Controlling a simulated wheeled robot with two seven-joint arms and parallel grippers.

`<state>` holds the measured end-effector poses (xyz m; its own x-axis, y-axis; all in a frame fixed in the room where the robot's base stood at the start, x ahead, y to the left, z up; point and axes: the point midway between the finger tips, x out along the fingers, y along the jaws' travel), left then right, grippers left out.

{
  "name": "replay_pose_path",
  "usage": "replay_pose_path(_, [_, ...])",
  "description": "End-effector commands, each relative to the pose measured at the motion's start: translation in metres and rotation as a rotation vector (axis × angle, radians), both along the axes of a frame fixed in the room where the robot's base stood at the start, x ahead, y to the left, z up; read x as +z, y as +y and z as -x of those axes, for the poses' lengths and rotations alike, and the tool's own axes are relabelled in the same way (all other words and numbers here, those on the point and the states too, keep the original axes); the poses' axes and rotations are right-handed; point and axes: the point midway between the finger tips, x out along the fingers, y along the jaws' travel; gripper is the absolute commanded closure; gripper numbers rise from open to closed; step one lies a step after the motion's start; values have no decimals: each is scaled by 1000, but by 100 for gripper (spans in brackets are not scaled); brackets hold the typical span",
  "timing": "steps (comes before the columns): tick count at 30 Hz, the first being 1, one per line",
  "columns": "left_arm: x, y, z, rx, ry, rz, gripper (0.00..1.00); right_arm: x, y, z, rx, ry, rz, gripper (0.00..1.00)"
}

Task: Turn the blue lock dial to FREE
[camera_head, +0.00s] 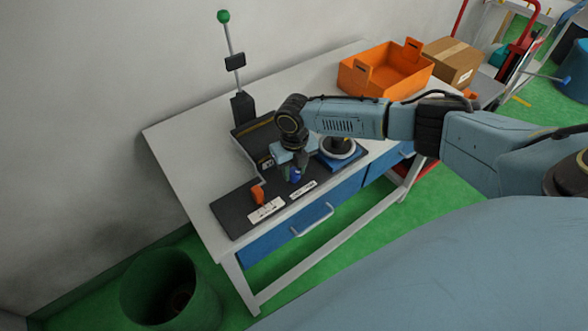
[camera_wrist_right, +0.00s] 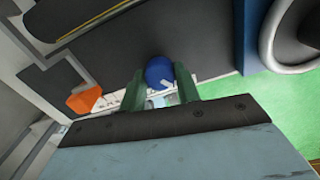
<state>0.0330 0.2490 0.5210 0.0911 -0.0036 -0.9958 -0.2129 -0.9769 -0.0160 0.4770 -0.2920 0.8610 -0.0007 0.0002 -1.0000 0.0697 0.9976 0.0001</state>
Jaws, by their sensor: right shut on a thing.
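The blue lock dial (camera_head: 295,175) stands on the dark panel (camera_head: 237,212) on the table, partly hidden by my gripper in the head view. In the right wrist view the dial (camera_wrist_right: 159,72) sits between the two green fingers, and a pale mark shows on it. My right gripper (camera_head: 294,173) reaches down over the dial and is shut on it; its fingers also show in the right wrist view (camera_wrist_right: 164,88). White label plates (camera_head: 266,210) lie at the panel's front edge, their words too small to read. My left gripper is not in view.
An orange lever or knob (camera_head: 258,195) stands left of the dial. A round white ring on a blue base (camera_head: 340,150) is close on the right. An orange bin (camera_head: 385,75) and a cardboard box (camera_head: 452,62) are farther right. A signal pole (camera_head: 230,50) rises behind.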

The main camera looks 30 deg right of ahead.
Motion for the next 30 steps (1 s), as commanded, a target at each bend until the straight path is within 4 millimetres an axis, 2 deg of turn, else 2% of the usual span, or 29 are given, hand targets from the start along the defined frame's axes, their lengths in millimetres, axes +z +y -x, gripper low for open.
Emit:
replay_pose_path(12, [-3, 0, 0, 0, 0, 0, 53, 1, -1, 0, 151, -1, 1, 91])
replay_pose_path(26, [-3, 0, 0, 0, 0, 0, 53, 1, -1, -1, 164, -1, 1, 91])
replay_pose_path(27, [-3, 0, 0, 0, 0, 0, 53, 1, -1, -1, 164, -1, 2, 67])
replay_pose_path(30, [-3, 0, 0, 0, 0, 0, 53, 1, -1, -1, 164, -1, 1, 54])
